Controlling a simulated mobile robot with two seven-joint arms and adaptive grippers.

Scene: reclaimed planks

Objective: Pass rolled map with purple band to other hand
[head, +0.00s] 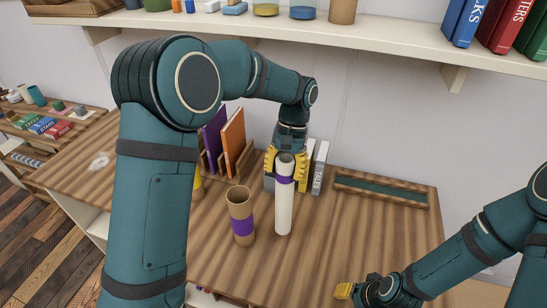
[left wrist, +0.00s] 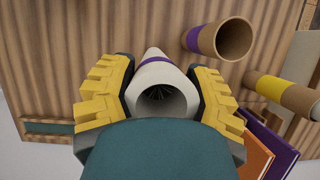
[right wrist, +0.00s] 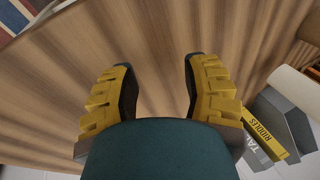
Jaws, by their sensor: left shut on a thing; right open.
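The white rolled map (head: 284,212) with a purple band is upright over the wooden desk; I cannot tell whether its lower end touches the desk. My left gripper (head: 284,164) is shut on its upper part. In the left wrist view the open end of the map (left wrist: 160,100) shows between the yellow fingers (left wrist: 160,92). My right gripper (head: 344,291) is low at the front of the desk, apart from the map. In the right wrist view its fingers (right wrist: 157,78) are apart with nothing between them.
A brown tube (head: 240,204) with a purple band stands left of the map. Books, including an orange one (head: 233,138), stand behind. A shallow tray (head: 380,181) lies at the back right. A shelf (head: 375,32) hangs above. The desk's right part is clear.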

